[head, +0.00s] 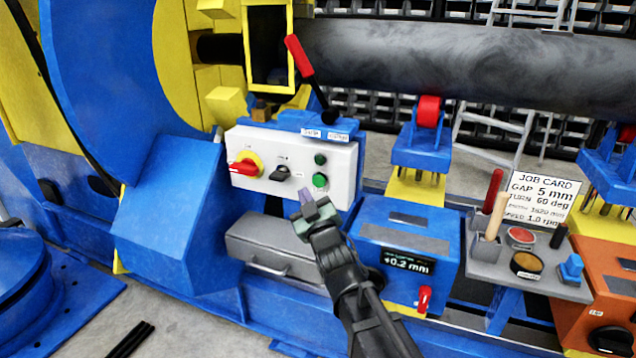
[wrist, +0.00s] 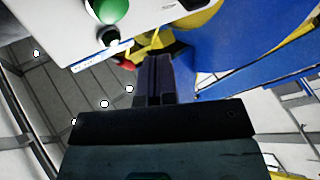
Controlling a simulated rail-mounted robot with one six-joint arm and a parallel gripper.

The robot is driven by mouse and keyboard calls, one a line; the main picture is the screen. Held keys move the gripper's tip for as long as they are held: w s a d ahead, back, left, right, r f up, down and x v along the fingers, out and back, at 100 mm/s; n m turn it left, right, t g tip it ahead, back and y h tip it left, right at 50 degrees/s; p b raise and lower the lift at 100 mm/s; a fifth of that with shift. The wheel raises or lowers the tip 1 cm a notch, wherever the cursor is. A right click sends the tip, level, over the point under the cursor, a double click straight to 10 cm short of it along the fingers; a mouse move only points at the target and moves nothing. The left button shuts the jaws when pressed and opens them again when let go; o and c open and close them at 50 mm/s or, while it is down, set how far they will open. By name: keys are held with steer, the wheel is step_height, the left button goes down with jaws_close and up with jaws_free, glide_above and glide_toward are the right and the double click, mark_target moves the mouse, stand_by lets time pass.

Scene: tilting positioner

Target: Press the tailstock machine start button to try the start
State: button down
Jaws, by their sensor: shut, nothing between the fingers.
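A white control box (head: 292,160) stands on the blue machine in the head view. Its face carries a bright green button (head: 320,180), a darker green button (head: 320,159) above it, a black rotary knob (head: 280,173) and a red switch on yellow (head: 245,165). The labels are too small to read. My gripper (head: 308,200) is shut and empty, its tips just below and left of the bright green button. In the wrist view, the fingers (wrist: 156,75) sit below a large green button (wrist: 110,10) and a dark one (wrist: 108,37). I cannot tell whether they touch the box.
A red-handled lever (head: 300,60) rises behind the box. A blue unit with a display (head: 410,265) reading "+0.2 mm" stands to the right. Farther right, a grey tray (head: 492,250) holds several tools beside a job card (head: 540,205). A grey drawer (head: 268,245) lies below the box.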

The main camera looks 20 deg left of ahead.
mark_target(316, 186)
steer(key=shift+w+d, duration=0.2)
steer(key=shift+w, duration=1.8)
steer(key=shift+w, duration=0.1)
stand_by(0.3)
steer(key=shift+w, duration=0.3)
steer(key=shift+w+d, duration=0.1)
steer(key=shift+w, duration=0.35)
stand_by(0.6)
steer(key=shift+s, duration=0.85)
steer(key=shift+s, duration=0.1)
steer(key=s, duration=0.4)
steer(key=shift+s+a, duration=0.35)
steer(key=shift+s, duration=0.05)
